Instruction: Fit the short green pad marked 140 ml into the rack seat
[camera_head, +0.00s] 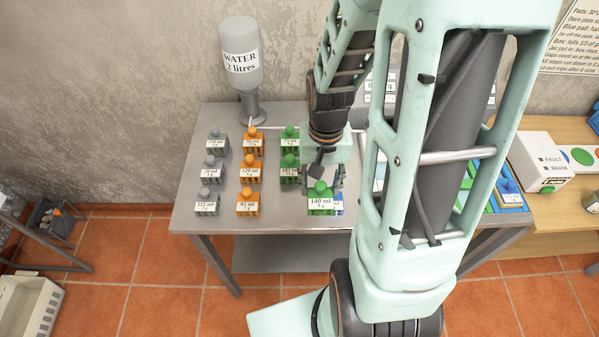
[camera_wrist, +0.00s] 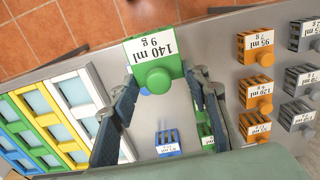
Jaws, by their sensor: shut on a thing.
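The green pad (camera_head: 321,206), labelled 140 ml 9 g, is held in my gripper (camera_head: 322,184) over the front part of the grey table. In the wrist view the same pad (camera_wrist: 156,68) sits between my two fingers (camera_wrist: 163,90), which are shut on it near its round green knob. The rack (camera_wrist: 48,86) shows at the left of the wrist view as white, yellow, green and blue frames with pale openings. In the head view my arm hides most of it; a blue part (camera_head: 509,197) shows at the right. I cannot tell which opening is the seat.
Grey pads (camera_head: 210,173), orange pads (camera_head: 249,172) and other green pads (camera_head: 289,140) stand in columns on the table (camera_head: 232,218). A blue pad (camera_wrist: 168,146) stands near my gripper. A water bottle (camera_head: 241,62) stands at the back. A white box (camera_head: 541,160) stands at the right.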

